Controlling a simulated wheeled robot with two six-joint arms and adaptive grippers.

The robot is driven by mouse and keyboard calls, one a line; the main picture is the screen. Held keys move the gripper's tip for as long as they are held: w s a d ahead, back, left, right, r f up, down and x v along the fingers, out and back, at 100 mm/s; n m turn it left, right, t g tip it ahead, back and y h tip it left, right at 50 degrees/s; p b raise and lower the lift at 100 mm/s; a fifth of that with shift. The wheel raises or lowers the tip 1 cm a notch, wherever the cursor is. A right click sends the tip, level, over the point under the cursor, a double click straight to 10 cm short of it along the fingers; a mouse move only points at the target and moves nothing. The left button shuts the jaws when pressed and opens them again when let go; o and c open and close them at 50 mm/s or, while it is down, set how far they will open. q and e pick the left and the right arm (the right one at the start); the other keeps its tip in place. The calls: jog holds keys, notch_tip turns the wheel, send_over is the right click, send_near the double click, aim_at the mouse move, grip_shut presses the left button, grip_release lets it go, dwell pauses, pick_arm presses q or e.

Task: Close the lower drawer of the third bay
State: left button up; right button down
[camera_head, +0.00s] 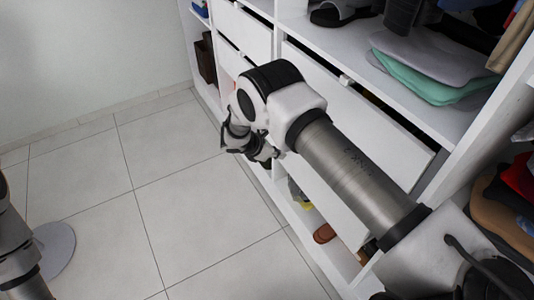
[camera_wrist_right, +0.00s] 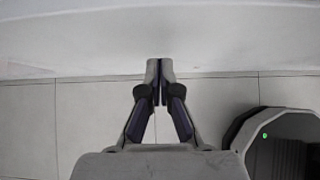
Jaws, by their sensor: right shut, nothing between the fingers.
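The wardrobe's drawers show in the head view. A white upper drawer front (camera_head: 395,128) with a small knob has a dark gap along its top edge. A white lower front (camera_head: 318,188) beneath it is largely hidden behind my right arm, so how far it stands out is unclear. My right gripper (camera_head: 264,154) is shut and empty, low in front of the drawers. In the right wrist view its fingertips (camera_wrist_right: 160,66) are together at the lower edge of a white panel (camera_wrist_right: 160,35); whether they touch is unclear. My left gripper is out of view.
Open shelves above hold folded clothes (camera_head: 440,60) and a shoe (camera_head: 335,14). A brown item (camera_head: 324,234) lies in the low compartment. More drawers (camera_head: 243,32) are farther left.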

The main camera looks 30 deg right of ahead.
jog(key=shift+d, duration=0.4)
jog(key=d, duration=0.3)
jog(key=d+b, duration=0.1)
jog(key=d, duration=0.2)
jog(key=d+b, duration=0.1)
jog(key=d, duration=0.2)
jog(key=shift+w+f, duration=0.1)
jog(key=shift+w, duration=0.3)
jog(key=shift+r, duration=0.2)
jog(key=shift+w+r, duration=0.1)
